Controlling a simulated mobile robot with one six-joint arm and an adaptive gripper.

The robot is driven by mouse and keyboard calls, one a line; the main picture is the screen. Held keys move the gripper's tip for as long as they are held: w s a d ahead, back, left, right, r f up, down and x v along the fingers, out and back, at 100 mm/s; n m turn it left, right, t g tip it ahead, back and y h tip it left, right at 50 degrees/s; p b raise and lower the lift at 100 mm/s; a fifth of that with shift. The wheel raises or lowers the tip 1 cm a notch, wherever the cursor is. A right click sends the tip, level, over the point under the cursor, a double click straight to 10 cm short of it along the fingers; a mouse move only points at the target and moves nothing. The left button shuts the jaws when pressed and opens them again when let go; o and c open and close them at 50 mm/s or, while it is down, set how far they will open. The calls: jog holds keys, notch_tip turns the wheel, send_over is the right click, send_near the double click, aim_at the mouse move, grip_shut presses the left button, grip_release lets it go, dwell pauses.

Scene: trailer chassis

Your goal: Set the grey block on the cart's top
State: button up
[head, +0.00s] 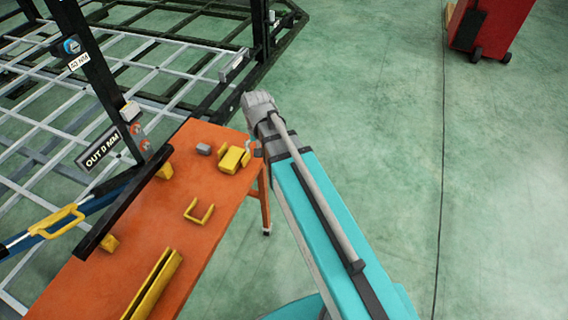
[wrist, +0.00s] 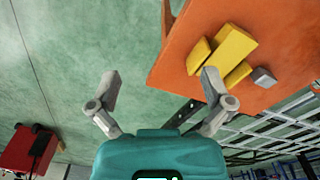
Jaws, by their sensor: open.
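The small grey block (head: 203,149) lies on the orange table near its far end, left of a yellow piece. In the wrist view the grey block (wrist: 263,77) is right of my gripper, past the yellow pieces. My gripper (wrist: 160,86) is open, with its two fingers spread and nothing between them. In the head view my arm's end is by the table's right edge, and its fingers are mostly hidden. The red cart (head: 497,22) stands on the floor at the top right, its top cut off by the picture edge. The cart (wrist: 30,152) also shows at lower left in the wrist view.
The orange table (head: 185,245) also holds a yellow piece (head: 234,159), a yellow U-bracket (head: 198,212) and a long yellow channel (head: 153,286). A black upright (head: 97,75) and a metal grid frame (head: 150,55) stand left and behind. The green floor toward the cart is clear.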

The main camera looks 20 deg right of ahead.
jog(key=s+d+n, duration=0.2)
jog(key=s+d, duration=0.3)
jog(key=s, duration=0.3)
jog(key=shift+d, duration=0.15)
